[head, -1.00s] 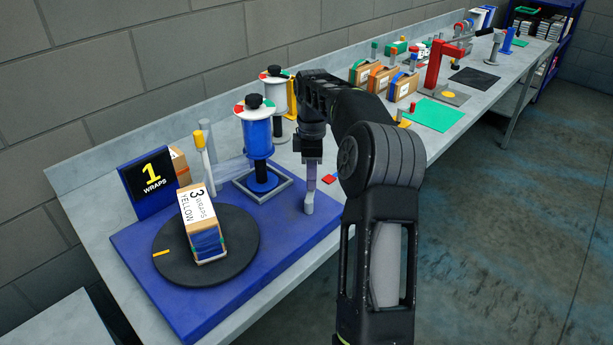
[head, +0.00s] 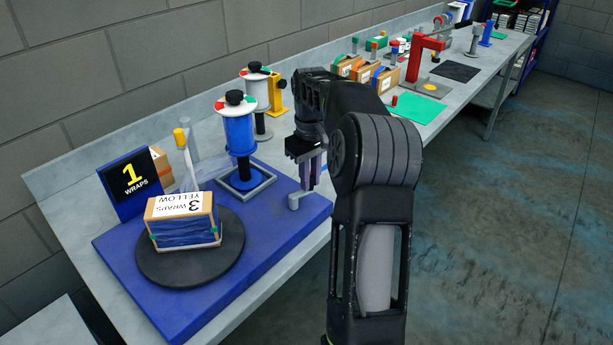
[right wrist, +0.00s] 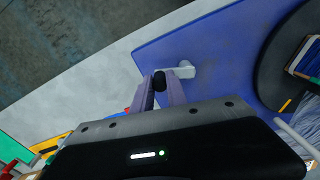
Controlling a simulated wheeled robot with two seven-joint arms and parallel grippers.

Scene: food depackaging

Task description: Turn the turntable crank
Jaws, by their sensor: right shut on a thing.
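The black round turntable (head: 160,272) sits on a blue base (head: 262,222) and carries a box (head: 184,229) labelled "3 WRAPS YELLOW", with bluish film around its sides. My left gripper is out of view.
A sign (head: 132,179) reads "1 WRAPS". A blue film roll (head: 239,134) and a yellow-tipped post (head: 184,150) stand near the turntable. Farther along the bench are a green mat (head: 418,107), boxes and a red stand (head: 417,62).

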